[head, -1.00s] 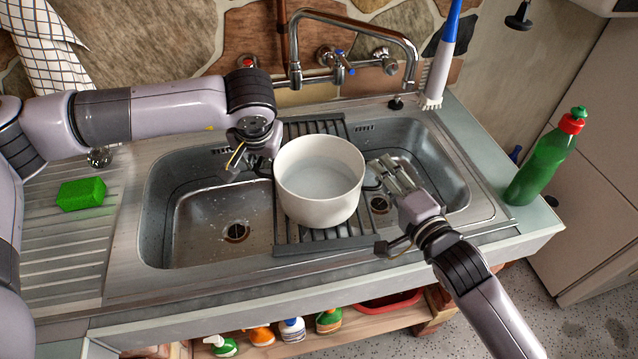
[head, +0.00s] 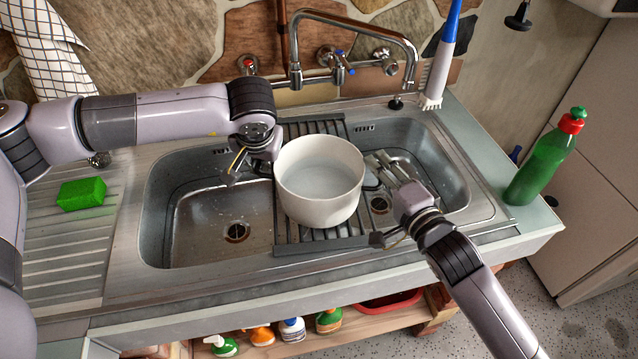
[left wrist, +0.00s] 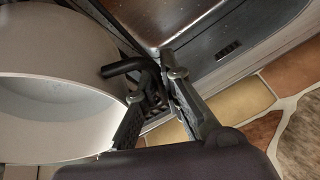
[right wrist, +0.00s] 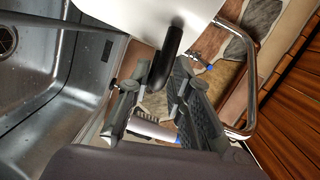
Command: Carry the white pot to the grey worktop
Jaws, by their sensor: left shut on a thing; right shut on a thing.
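The white pot (head: 320,185) is upright over the dark slatted rack (head: 330,240) between the two sink basins. I cannot tell whether it touches the rack. My left gripper (head: 262,160) is at the pot's left side, shut on its dark handle (left wrist: 125,68). My right gripper (head: 376,172) is at the pot's right side, shut on the other dark handle (right wrist: 172,50). Both handles are mostly hidden in the head view. The grey worktop (head: 532,216) shows to the right of the sink.
A green bottle (head: 540,165) stands on the worktop at the right. A blue-and-white brush (head: 442,60) stands at the back. The tap (head: 350,20) arches behind the pot. A green sponge (head: 82,194) lies on the left drainer. Several bottles stand on a shelf below.

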